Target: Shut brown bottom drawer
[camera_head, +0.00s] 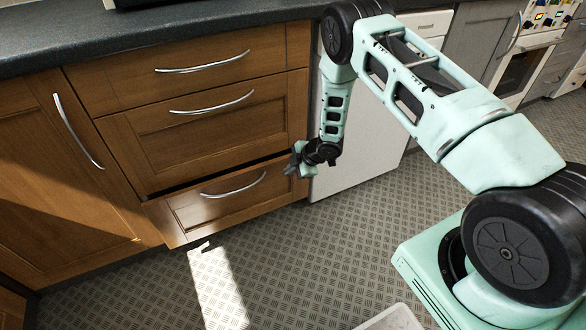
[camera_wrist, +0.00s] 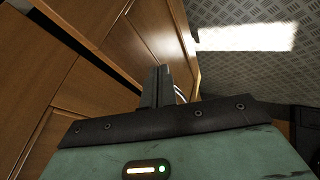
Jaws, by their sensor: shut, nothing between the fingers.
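The brown bottom drawer (camera_head: 222,196) is the lowest of three stacked drawers in the wooden cabinet. It stands slightly open, with a dark gap above its front panel. Its curved silver handle (camera_head: 234,186) is on the front. My gripper (camera_head: 292,168) is shut and empty, close to the drawer's right end; I cannot tell whether it touches. In the wrist view my shut fingers (camera_wrist: 158,88) point toward the wooden drawer front (camera_wrist: 165,35), and the handle is mostly hidden behind them.
The middle drawer (camera_head: 205,130) and top drawer (camera_head: 190,68) are shut. A cabinet door (camera_head: 60,170) is at left, a white appliance (camera_head: 355,150) at right. The patterned floor (camera_head: 300,260) before the drawers is clear, with a sunlit strip. A pale object (camera_head: 392,320) lies at the bottom edge.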

